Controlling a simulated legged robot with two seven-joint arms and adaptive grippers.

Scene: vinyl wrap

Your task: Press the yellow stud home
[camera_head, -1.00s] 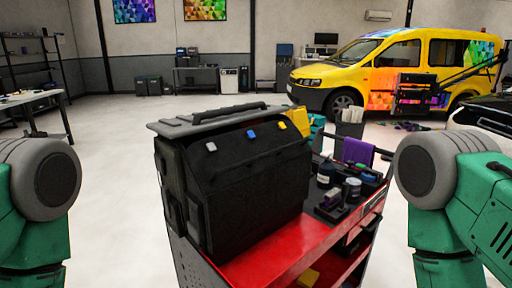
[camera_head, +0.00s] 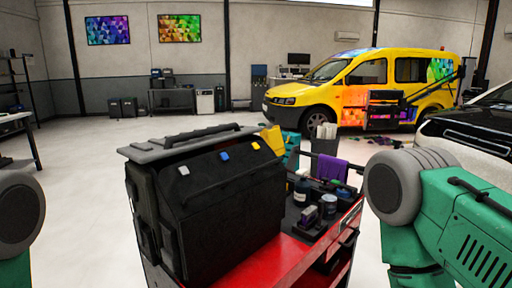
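The yellow stud (camera_head: 256,146) is a small yellow piece on the upper front of a black tool bag (camera_head: 225,205). A blue stud (camera_head: 224,155) and a white stud (camera_head: 183,170) sit to its left in the same row. I cannot tell how far the yellow stud stands out. The bag has a grey lid with a handle (camera_head: 195,133) and stands on a red cart (camera_head: 262,262). Parts of my green and grey arms show at both sides, apart from the bag. Neither gripper is in view.
Bottles and small containers (camera_head: 328,205) stand in a black tray on the cart's right, with a purple cloth (camera_head: 332,168) behind. A yellow van (camera_head: 365,85) and a dark-fronted white car (camera_head: 475,135) stand beyond. The floor at left (camera_head: 85,205) is clear.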

